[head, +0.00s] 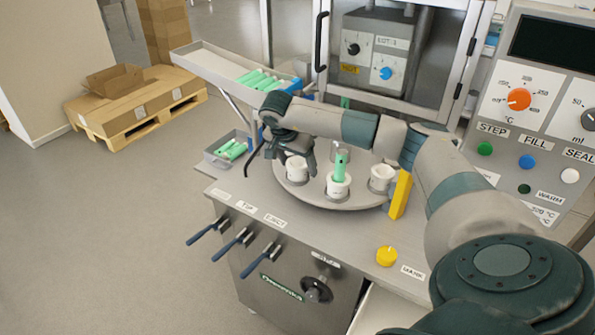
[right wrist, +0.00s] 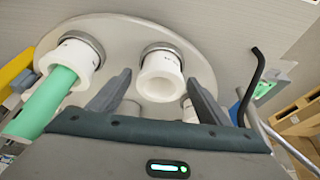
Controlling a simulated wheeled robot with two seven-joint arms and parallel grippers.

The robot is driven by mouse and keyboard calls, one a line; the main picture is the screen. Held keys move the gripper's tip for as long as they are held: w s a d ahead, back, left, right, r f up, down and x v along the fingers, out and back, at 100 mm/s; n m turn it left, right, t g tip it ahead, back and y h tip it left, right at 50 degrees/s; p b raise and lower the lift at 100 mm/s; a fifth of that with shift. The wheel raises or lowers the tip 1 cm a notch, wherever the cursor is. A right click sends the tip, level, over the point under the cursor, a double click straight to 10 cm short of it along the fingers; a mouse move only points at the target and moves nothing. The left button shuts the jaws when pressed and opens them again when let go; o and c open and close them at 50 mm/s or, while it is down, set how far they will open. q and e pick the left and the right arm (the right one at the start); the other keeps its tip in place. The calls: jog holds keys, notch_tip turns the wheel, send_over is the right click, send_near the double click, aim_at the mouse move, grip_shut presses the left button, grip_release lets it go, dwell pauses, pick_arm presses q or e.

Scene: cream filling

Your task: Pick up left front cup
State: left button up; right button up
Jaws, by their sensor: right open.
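The left front cup (head: 297,172) is white and stands upright and empty in a metal ring holder on the round turntable (head: 325,200). It also shows in the right wrist view (right wrist: 160,77), with its open mouth facing the camera. My right gripper (head: 296,158) is open just above and behind this cup. In the right wrist view its fingers (right wrist: 158,85) point toward the cup from both sides, with gaps and no visible grip. A second white cup (head: 339,188) holds a green tube (head: 340,165). A third white cup (head: 381,179) stands to the right. My left gripper is not in view.
A yellow post (head: 400,196) stands at the turntable's right edge. A yellow knob (head: 386,256) is on the counter. Blue-handled levers (head: 233,243) stick out in front. A bin of green tubes (head: 230,150) sits left, below a sloped chute (head: 225,70). Part of another cup shows behind the fingers.

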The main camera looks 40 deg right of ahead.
aim_at(300, 160)
jog(key=c, duration=1.2)
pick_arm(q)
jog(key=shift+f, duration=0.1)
pick_arm(e)
jog(key=shift+r, duration=0.2)
